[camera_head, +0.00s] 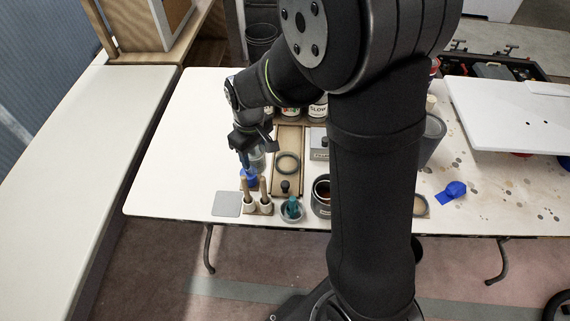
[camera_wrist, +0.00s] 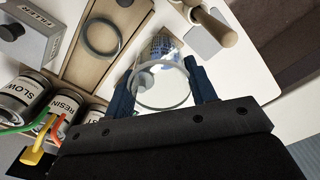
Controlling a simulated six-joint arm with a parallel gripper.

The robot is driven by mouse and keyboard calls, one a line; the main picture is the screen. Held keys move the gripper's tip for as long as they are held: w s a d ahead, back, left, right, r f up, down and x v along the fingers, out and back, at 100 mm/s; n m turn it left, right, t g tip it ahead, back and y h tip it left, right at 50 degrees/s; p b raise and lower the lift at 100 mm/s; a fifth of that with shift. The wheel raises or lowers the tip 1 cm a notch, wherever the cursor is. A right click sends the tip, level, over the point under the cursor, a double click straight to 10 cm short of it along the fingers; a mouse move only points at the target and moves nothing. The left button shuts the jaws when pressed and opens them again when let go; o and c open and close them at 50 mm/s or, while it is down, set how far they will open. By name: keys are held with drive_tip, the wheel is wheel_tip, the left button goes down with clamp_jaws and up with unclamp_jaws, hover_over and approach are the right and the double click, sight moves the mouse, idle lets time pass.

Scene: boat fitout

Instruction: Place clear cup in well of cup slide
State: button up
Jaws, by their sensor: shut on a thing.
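My gripper (camera_head: 252,150) is shut on the clear cup (camera_head: 257,162), above the table's left part. In the wrist view, the blue fingers of my gripper (camera_wrist: 161,82) are on either side of the clear cup (camera_wrist: 162,88), whose pale round rim faces the camera. The cup slide (camera_head: 289,141) is a long wooden piece with a dark ring around its round well (camera_head: 288,163). The slide (camera_wrist: 85,75) and its ringed well (camera_wrist: 100,37) also show in the wrist view, beside the cup and apart from it. No cup shows in the well.
Wooden-handled tools (camera_head: 262,187) stand in a holder below the gripper. A teal item sits in a round dish (camera_head: 292,211), with a dark can (camera_head: 321,196) beside it. A grey square (camera_head: 227,204) lies at front left. The table's left part is clear.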

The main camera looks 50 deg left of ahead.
drive_tip(key=w+d+r, duration=0.1)
drive_tip(key=w+d, duration=0.4)
drive_tip(key=w, duration=0.4)
drive_tip(key=w+d, duration=0.5)
drive_tip(key=w, duration=0.3)
drive_tip(key=shift+s+a+f, duration=0.85)
drive_tip(key=shift+a+f, duration=0.8)
drive_tip(key=shift+f, duration=0.05)
drive_tip(key=shift+s+a+f, duration=0.9)
drive_tip(key=shift+a+f, duration=0.8)
drive_tip(key=shift+f, duration=0.05)
drive_tip(key=shift+s+a+f, duration=0.85)
drive_tip(key=shift+a+f, duration=0.8)
drive_tip(key=shift+f, duration=0.05)
drive_tip(key=shift+f, duration=0.1)
drive_tip(key=shift+f, duration=0.1)
drive_tip(key=o, duration=0.9)
drive_tip(key=shift+o, duration=0.2)
wheel_tip(320, 180, up, 12)
drive_tip(key=shift+r, duration=0.2)
